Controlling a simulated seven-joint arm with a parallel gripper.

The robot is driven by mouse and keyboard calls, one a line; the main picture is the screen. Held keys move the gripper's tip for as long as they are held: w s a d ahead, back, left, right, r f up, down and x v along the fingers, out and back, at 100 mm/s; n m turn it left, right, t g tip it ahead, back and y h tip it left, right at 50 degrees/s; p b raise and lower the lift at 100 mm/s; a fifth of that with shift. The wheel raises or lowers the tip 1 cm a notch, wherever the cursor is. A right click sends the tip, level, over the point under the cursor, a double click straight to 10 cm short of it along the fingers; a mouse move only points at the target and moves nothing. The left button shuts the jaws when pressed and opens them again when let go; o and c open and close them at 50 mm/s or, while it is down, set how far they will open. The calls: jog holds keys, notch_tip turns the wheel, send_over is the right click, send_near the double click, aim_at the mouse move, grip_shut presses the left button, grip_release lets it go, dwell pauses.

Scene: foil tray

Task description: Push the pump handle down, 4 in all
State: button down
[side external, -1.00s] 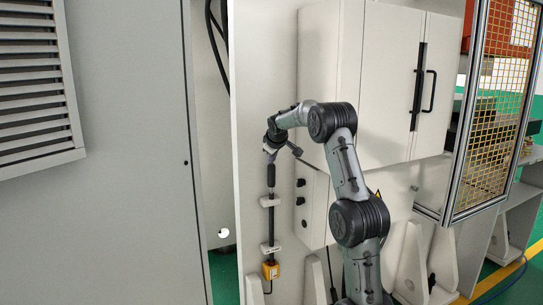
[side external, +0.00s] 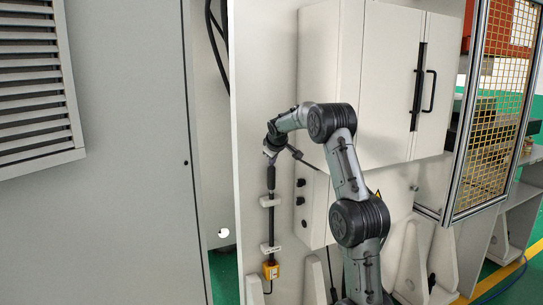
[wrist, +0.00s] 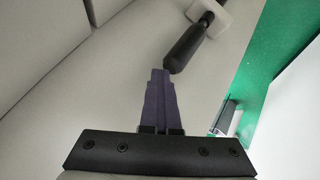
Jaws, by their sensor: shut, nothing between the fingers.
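The pump handle is a black grip (side external: 271,178) on top of a thin upright rod, mounted on a pale panel. The rod runs down through two pale brackets to a small yellow box (side external: 271,271). In the wrist view the black grip (wrist: 188,45) lies just beyond my fingertips. My gripper (side external: 270,161) is right above the grip, pointing down. In the wrist view its dark purple fingers (wrist: 159,74) are together with nothing between them. The fingertips are at the end of the grip; I cannot tell whether they touch it.
A pale cabinet (side external: 385,85) with black handles stands right of the pump. A smaller box with black knobs (side external: 300,182) is close beside the rod. A grey louvred cabinet (side external: 120,150) fills the left. A yellow mesh guard (side external: 497,100) is at the right.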

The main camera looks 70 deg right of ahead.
jog(key=shift+f, duration=0.3)
jog(key=shift+r, duration=3.15)
jog(key=shift+r, duration=2.55)
notch_tip(320, 180, up, 4)
jog(key=shift+f, duration=0.1)
jog(key=shift+f, duration=4.35)
